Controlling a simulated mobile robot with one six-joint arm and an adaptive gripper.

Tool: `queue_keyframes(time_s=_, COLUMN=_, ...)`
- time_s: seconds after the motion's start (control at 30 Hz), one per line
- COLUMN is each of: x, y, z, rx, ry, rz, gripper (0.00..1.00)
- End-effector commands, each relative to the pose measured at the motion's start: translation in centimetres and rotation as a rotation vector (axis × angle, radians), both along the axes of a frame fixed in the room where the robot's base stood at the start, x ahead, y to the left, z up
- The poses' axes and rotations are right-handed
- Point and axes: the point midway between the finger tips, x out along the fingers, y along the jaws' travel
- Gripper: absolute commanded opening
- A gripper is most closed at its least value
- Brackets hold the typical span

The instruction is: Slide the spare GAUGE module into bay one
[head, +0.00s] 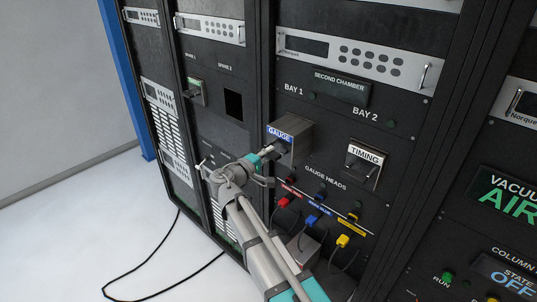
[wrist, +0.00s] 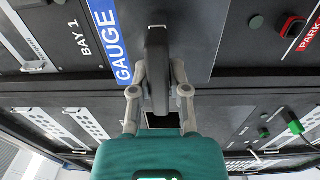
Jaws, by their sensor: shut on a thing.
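The GAUGE module (head: 296,136) is a grey box with a blue GAUGE label, at bay one under the BAY 1 marking in the head view. It sticks out from the rack panel; how deep it sits in the bay I cannot tell. In the wrist view its grey front (wrist: 189,38) and blue label (wrist: 119,45) fill the top middle. My gripper (head: 273,150) is at the front of the module, shut on its dark handle. The wrist view shows both fingers (wrist: 158,78) on either side of this handle (wrist: 157,50).
The TIMING module (head: 364,164) sits in bay two, to the right. Red, blue and yellow gauge head plugs (head: 312,220) with cables are below. A dark empty opening (head: 233,104) and a green-marked module (head: 196,92) are in the left rack. A black cable (head: 165,262) lies on the floor.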

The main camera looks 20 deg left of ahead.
Motion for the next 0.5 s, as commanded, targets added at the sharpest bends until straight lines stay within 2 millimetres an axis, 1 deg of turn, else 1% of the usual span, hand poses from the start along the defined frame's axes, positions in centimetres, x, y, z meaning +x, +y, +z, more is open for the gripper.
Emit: queue_keyframes(time_s=0.5, x=0.64, y=-0.29, z=0.06, rx=-0.002, ry=-0.001, rz=0.0, gripper=0.0)
